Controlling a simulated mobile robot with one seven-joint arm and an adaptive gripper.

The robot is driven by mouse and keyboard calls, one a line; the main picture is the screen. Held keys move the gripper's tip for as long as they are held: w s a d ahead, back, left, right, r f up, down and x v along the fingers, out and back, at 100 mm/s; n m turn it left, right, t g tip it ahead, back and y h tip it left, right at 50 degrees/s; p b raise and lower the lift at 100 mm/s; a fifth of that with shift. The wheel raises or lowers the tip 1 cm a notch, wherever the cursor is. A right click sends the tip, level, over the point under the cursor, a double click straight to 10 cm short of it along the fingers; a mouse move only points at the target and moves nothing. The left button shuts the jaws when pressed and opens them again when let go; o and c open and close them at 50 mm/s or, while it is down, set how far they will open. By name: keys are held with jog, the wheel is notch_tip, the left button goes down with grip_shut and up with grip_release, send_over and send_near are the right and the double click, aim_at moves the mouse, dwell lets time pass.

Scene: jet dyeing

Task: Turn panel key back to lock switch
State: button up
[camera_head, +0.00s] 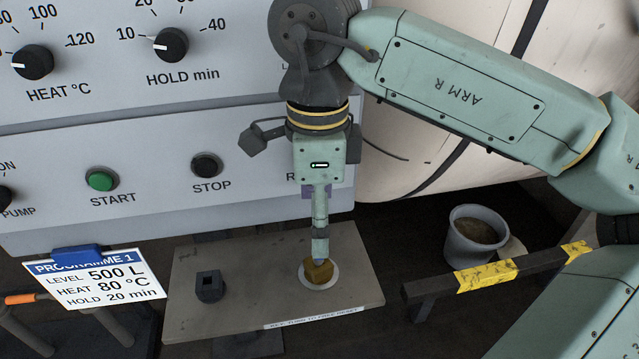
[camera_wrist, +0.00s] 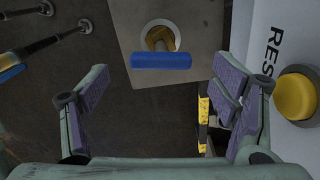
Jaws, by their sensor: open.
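A key-like piece with a brass body (camera_head: 318,270) stands in a white ring on a grey plate (camera_head: 235,250) below the control panel. The wrist view shows the brass body (camera_wrist: 160,37) with a blue bar (camera_wrist: 160,61) across it, probably the key's handle; in the head view my gripper hides the bar. My gripper (camera_head: 320,235) points down above the brass body. In the wrist view my gripper (camera_wrist: 160,85) is open, with purple-padded fingers apart on either side of the blue bar's line. I cannot tell how far the fingertips are from the bar.
A dark square socket (camera_head: 210,286) stands on the plate's left. The panel (camera_head: 220,220) rises behind, with a yellow button (camera_wrist: 296,95) beside RESET lettering. A grey bucket (camera_head: 476,236) and a yellow-marked bar (camera_head: 495,273) are at right. A programme card (camera_head: 97,281) is at left.

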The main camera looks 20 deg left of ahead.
jog(key=shift+f, duration=2.5)
jog(key=shift+c, duration=0.4)
jog(key=c, duration=1.2)
jog(key=shift+n, duration=1.5)
jog(key=shift+n+b, duration=0.45)
jog(key=shift+n, duration=0.95)
jog(key=shift+n+b, duration=0.3)
jog(key=shift+n, duration=1.1)
